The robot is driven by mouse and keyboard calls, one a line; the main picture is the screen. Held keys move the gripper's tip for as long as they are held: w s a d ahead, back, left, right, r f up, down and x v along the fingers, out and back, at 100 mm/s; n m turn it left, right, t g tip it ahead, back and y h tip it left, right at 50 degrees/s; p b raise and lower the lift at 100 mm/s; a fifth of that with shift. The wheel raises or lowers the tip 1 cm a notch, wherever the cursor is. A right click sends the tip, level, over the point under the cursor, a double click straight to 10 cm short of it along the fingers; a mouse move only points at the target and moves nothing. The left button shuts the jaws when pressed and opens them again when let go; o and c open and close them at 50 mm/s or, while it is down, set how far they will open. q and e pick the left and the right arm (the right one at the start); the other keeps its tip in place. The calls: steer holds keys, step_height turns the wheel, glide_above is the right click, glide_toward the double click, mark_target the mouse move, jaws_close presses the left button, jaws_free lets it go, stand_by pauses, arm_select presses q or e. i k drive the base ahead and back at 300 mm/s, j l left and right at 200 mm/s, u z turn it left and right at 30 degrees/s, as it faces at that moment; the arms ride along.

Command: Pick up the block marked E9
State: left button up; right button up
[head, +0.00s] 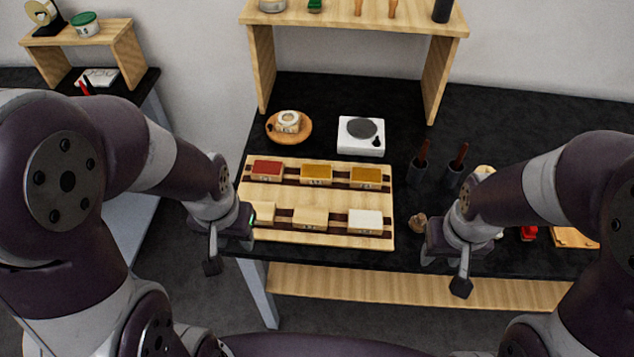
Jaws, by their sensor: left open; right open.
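A wooden board (320,238) with dark strips lies on the black table and carries two rows of blocks. In the back row are a red-topped block (267,168), an ochre-topped block (316,173) and another ochre-topped block (366,176). In the front row are a pale wood block (263,213), partly hidden by my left gripper, a second wood block (310,217) and a white-topped block (365,219). The marks are too small to read, so I cannot tell which is E9. My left gripper (213,264) is open at the board's front left corner. My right gripper (460,286) is open, right of the board.
Behind the board are a round wooden dish (273,128) and a white device with a grey disc (361,135). Dark cups with tools (420,172) and a small brown item (417,223) stand to the right. A wooden shelf (260,70) stands at the back.

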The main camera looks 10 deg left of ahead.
mark_target(362, 177)
steer(key=i+l+z, duration=0.45)
steer(key=i+l, duration=0.3)
steer(key=l, duration=0.1)
